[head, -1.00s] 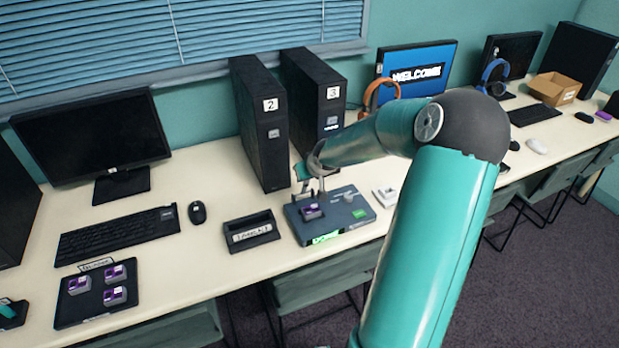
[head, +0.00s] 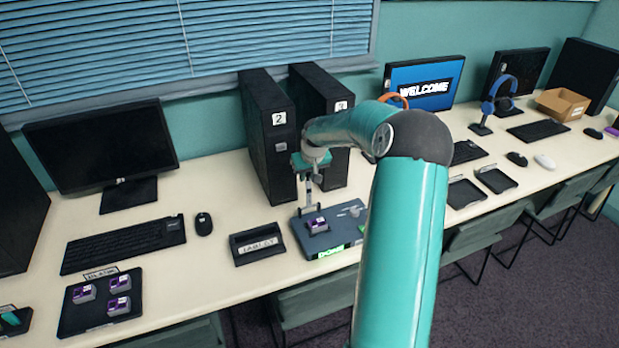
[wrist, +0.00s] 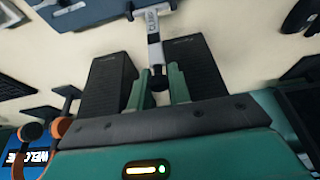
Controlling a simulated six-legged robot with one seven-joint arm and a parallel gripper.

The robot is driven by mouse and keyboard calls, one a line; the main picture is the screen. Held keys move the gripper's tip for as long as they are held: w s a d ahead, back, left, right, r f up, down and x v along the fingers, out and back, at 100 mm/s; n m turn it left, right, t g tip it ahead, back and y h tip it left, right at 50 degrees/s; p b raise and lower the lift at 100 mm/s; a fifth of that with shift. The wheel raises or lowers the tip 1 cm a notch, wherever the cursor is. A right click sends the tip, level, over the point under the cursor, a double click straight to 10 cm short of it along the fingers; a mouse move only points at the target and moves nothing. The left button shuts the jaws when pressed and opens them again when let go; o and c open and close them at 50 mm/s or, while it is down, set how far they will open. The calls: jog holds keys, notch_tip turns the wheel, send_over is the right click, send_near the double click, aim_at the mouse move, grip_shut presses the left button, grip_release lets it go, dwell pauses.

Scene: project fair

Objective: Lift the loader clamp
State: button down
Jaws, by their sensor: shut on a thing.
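The loader (head: 338,238), a grey-blue box with a lit green label on its front, stands on the desk. A purple-topped module (head: 317,225) sits on it. Its loader clamp (head: 308,196) is a light grey lever standing nearly upright from the loader's back left. In the wrist view the clamp (wrist: 154,38) shows its lettering and a dark knob at its end. My gripper (wrist: 159,84) is shut on that knob, with a green finger on each side. In the head view my gripper (head: 309,172) is above the loader, its fingertips small and partly hidden.
Two black computer towers (head: 268,140) stand close behind the loader. A labelled black holder (head: 257,244) is just left of it. A black tray (head: 75,318) with purple modules lies at front left. Empty trays (head: 467,192) are to the right, and my arm hides some desk.

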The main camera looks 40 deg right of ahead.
jog(key=shift+w+d, duration=0.1)
jog(key=shift+w, duration=0.15)
jog(key=c, duration=1.3)
grip_release()
jog(key=shift+f, duration=0.1)
jog(key=shift+c, duration=0.2)
jog(key=v, duration=1.4)
